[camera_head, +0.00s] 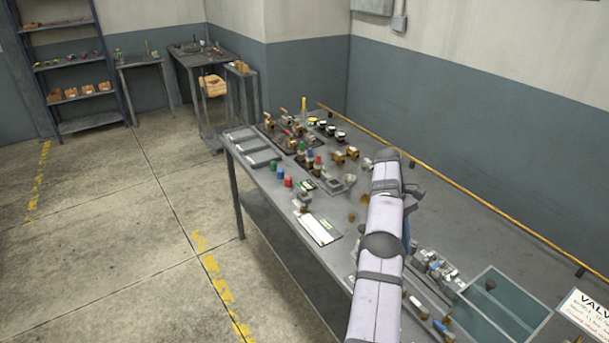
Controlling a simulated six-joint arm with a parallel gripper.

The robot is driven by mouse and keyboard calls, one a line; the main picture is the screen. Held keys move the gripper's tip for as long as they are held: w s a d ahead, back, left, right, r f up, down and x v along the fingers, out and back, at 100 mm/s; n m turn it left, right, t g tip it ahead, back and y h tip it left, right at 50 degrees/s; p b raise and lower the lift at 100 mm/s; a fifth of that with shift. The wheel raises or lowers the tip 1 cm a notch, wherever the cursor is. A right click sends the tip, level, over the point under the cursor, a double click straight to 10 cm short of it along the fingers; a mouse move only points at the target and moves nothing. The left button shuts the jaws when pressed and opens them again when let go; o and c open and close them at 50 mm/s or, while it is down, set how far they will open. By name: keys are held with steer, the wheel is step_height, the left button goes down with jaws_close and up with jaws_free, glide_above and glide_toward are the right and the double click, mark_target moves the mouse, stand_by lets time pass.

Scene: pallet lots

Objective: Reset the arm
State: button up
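My arm, pale with grey joint bands, rises from the bottom edge over the right half of the workbench (300,262). Its upper joint stands in front of the bench's back part. Dark and bluish parts show just right of the arm, but I cannot make out any fingers. My gripper is not visible; the arm links may hide it. I cannot see whether it holds anything.
Small valves and fittings crowd the bench's left half, beside grey trays (262,158). A white sheet (316,229) lies near the front edge. A yellow rail (470,205) runs along the back.

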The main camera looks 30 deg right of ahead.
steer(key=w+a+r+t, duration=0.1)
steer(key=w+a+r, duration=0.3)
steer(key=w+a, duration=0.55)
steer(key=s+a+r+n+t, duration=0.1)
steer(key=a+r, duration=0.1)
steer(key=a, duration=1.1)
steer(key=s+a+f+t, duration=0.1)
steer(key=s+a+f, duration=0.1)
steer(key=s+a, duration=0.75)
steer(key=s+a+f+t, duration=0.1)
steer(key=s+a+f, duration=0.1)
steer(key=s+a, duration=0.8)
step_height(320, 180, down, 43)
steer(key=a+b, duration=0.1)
steer(key=b, duration=4.1)
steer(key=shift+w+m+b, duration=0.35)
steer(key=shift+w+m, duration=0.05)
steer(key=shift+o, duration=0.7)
